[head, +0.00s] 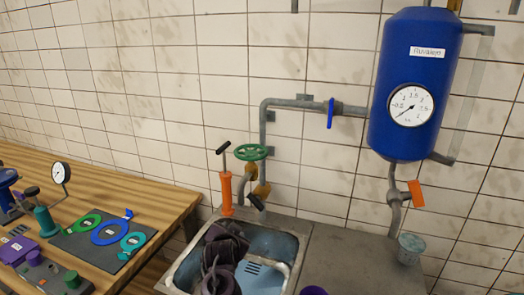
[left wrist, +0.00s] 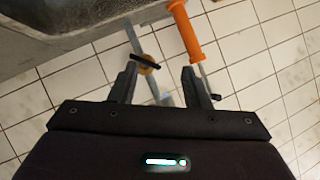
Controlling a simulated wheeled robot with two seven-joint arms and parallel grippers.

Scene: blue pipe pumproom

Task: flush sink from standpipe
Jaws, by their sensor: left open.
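The grey standpipe (head: 263,130) runs up the tiled wall, with a green handwheel (head: 250,152) beside it. Low on it is a brass fitting with a black lever (head: 257,201). The lever also shows in the left wrist view (left wrist: 145,62), beyond and between my fingers in the picture. The sink (head: 287,243) is below, its left part hidden by my dark arm. My left gripper (head: 228,232) is over the sink's left side. In the wrist view my left gripper (left wrist: 160,80) is open, with nothing visibly held. My right gripper is not in view.
An orange hand pump (head: 226,192) stands close behind my left gripper. A blue tank (head: 415,85) with a gauge hangs at right, with a blue valve lever (head: 331,113) and orange lever (head: 416,194). A bucket (head: 410,249) sits below. A cluttered wooden bench (head: 165,195) is at left.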

